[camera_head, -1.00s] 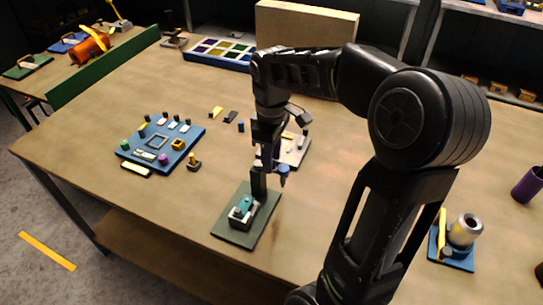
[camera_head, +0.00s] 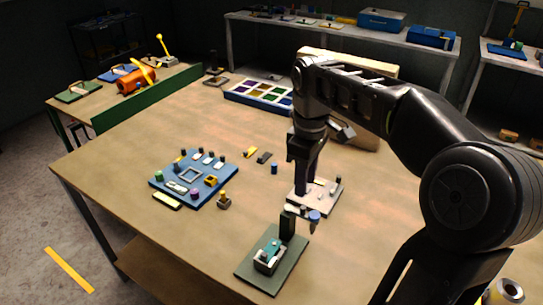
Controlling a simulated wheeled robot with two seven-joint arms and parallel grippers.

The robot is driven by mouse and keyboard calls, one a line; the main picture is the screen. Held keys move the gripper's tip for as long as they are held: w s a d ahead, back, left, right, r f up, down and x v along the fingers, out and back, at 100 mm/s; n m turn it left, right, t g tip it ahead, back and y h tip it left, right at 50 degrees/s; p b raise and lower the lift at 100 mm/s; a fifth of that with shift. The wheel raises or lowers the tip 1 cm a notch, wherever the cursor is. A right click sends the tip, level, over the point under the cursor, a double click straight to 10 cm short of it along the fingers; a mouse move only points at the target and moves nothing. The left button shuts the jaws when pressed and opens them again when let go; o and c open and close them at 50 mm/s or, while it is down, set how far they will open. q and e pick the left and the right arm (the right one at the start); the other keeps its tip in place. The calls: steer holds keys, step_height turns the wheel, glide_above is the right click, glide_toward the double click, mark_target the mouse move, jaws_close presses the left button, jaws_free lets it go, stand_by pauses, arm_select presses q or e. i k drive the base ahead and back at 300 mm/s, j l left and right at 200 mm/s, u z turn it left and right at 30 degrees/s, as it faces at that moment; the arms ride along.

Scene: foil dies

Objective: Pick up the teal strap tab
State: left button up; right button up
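The teal strap tab (camera_head: 271,250) appears as a small teal piece on top of a small block, on a dark green fixture plate (camera_head: 289,264) near the table's front edge. A dark post (camera_head: 288,222) with a blue-tipped crosspiece stands at the plate's back. My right gripper (camera_head: 303,190) points down above and behind the post, apart from the teal piece. Its fingers are dark and overlap a pale plate behind, so I cannot tell whether they are open. My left gripper is not in view.
A blue board (camera_head: 160,185) with several small parts lies to the left. A pale plate (camera_head: 328,193) with pegs is behind my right gripper. A blue tray of coloured compartments (camera_head: 236,96) and a tan box (camera_head: 360,64) stand at the back. Table left of the fixture is clear.

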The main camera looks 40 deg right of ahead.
mark_target(273, 246)
steer(key=k+j, duration=0.45)
steer(key=j, duration=0.25)
steer(key=k+j, duration=0.25)
steer(key=j, duration=0.1)
